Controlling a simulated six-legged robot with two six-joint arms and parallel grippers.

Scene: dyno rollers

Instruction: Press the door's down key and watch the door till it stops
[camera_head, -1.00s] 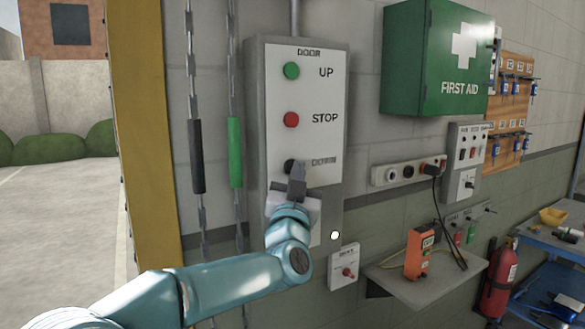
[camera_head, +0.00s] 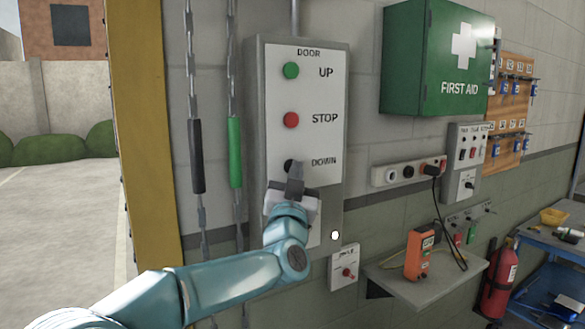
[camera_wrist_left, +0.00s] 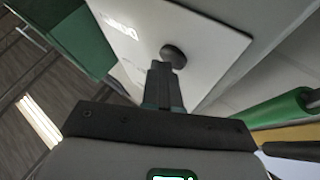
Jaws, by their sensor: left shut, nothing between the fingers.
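The door control box (camera_head: 337,90) is on the wall, with a green UP key (camera_head: 291,70), a red STOP key (camera_head: 291,120) and a black DOWN key (camera_head: 289,164). My left gripper (camera_head: 296,172) is shut and empty, its fingertips at the DOWN key and covering part of it. In the left wrist view the dark round key (camera_wrist_left: 174,54) lies just beyond the shut fingertips (camera_wrist_left: 161,66); I cannot tell whether they touch. The door itself is not seen; the opening at the left shows the yard outside. My right gripper is not in view.
Two hanging chains, with a dark grip (camera_head: 196,156) and a green grip (camera_head: 235,152), are close left of the box. A yellow post (camera_head: 145,150) edges the opening. A first aid cabinet (camera_head: 425,60), a socket strip (camera_head: 392,174) and a small shelf (camera_head: 425,285) are to the right.

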